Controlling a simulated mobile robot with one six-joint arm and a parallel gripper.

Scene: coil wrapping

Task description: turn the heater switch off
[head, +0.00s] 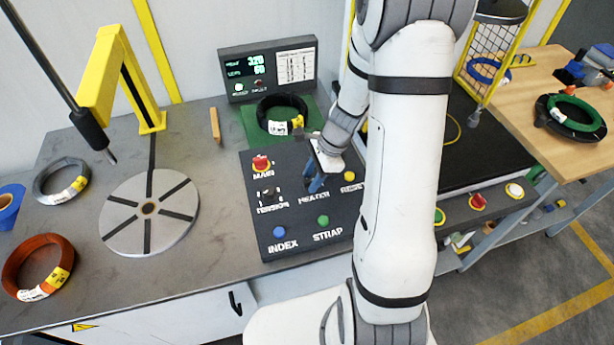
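The dark control panel (295,215) lies on the grey bench in the middle of the head view. Its HEATER label (314,198) shows just below my gripper (316,184). The heater switch itself is hidden behind my gripper's blue fingers, so its position cannot be read. My gripper points down at the panel, at or just above the heater switch. I cannot tell whether it touches the switch, or whether the fingers are open or shut.
Near my gripper are the red MAIN knob (261,164), black TENSION knob (268,193), yellow RESET button (349,176), green STRAP button (323,220) and blue INDEX button (280,232). A display (268,68) and black coil (283,113) stand behind; a turntable (150,212) is left.

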